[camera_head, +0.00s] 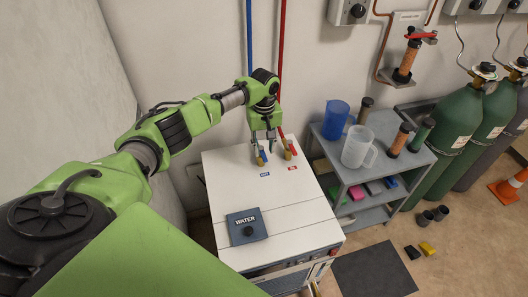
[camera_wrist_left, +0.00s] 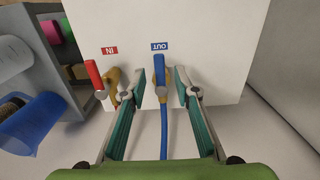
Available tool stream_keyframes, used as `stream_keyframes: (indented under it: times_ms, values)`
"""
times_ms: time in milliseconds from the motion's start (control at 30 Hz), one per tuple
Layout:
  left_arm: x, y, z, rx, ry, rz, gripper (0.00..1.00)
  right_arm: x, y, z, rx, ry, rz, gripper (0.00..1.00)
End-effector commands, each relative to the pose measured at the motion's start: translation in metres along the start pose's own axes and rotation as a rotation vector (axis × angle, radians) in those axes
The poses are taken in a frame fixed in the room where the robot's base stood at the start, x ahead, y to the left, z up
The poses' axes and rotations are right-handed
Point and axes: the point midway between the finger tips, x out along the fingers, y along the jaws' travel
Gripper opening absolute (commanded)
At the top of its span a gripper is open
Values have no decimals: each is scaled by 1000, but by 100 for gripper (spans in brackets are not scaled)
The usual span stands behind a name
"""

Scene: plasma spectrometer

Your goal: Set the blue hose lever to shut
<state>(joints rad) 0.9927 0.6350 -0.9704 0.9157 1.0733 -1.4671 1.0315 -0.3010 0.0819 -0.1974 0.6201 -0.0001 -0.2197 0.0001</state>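The blue hose lever (camera_wrist_left: 159,67) sits on a brass valve at the OUT label, in line with the blue hose (camera_wrist_left: 164,130), its handle toward the label. In the head view the lever (camera_head: 263,157) is partly hidden by my fingers. My left gripper (camera_wrist_left: 161,82) is open, with one finger on each side of the lever and visible gaps to both. In the head view the left gripper (camera_head: 263,142) is above the back edge of the white machine (camera_head: 285,215). My right gripper is not in view.
The red lever (camera_wrist_left: 95,75) on its valve (camera_wrist_left: 112,84) stands close beside the left-hand finger in the wrist view. A grey cart (camera_head: 345,178) with a blue cup and a clear jug stands right of the machine. A WATER box (camera_head: 246,226) lies on the machine top.

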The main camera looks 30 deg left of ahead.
Motion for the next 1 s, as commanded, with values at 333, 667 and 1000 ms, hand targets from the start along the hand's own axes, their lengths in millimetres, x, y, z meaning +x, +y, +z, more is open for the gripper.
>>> stream_keyframes:
  times_ms: [333,667,1000]
  values:
    - [27,1,0,0,0,2,28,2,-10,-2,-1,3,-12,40]
    - [27,1,0,1,0,2,0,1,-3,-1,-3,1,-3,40]
    - [26,0,0,15,0,1,0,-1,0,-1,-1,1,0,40]
